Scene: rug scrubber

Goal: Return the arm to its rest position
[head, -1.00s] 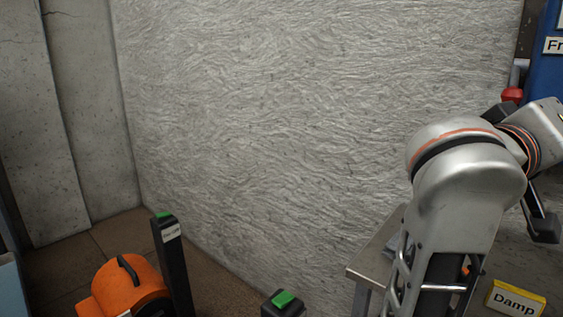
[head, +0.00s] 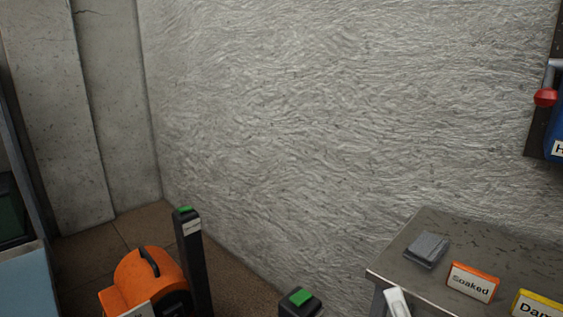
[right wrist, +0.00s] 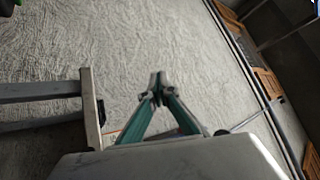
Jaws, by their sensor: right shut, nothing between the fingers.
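My right gripper (right wrist: 158,88) shows in the right wrist view with its green-sided fingers together at the tips and nothing between them. It points toward a pale, textured grey surface and appears clear of it. In the head view no right fingers can be made out. A small pale piece at the bottom edge, in front of the metal table, may be part of my right arm. My left gripper is in neither current view.
A metal table (head: 407,273) at lower right holds a grey block (head: 427,250), an orange "Soaked" sign (head: 472,282) and a yellow sign (head: 540,304). An orange machine (head: 142,278) and black posts with green tops (head: 193,258) stand lower left. A red-knobbed lever (head: 545,97) is at right.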

